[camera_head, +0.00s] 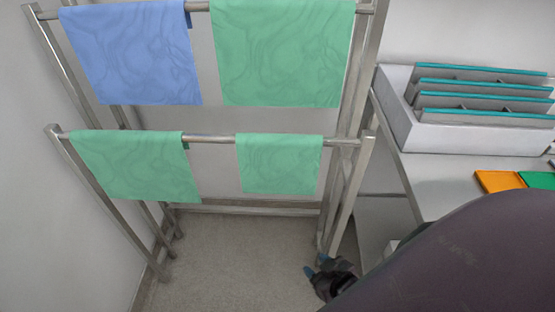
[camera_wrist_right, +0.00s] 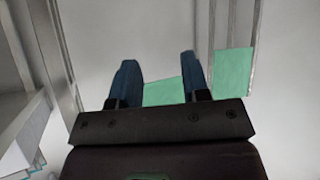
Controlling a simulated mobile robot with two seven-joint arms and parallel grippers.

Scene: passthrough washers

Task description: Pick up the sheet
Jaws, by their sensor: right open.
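Several cloth sheets hang over the bars of a metal rack (camera_head: 210,138) in the head view. A blue sheet (camera_head: 135,50) and a large green sheet (camera_head: 282,50) hang on the upper bar. A wide green sheet (camera_head: 137,165) and a smaller green sheet (camera_head: 279,163) hang on the lower bar. My right gripper (camera_head: 318,268) is low by the rack's right leg, apart from the sheets. In the right wrist view my right gripper (camera_wrist_right: 160,80) is open with blue fingertips, and a green sheet (camera_wrist_right: 165,92) shows beyond the gap. My left gripper is not in view.
A steel table (camera_head: 425,185) stands right of the rack. It bears a white bin (camera_head: 475,137) with teal-edged dividers, and orange (camera_head: 497,182) and green (camera_head: 538,180) flat pieces. My arm covers the lower right. A wall is at left; the floor (camera_head: 225,260) before the rack is clear.

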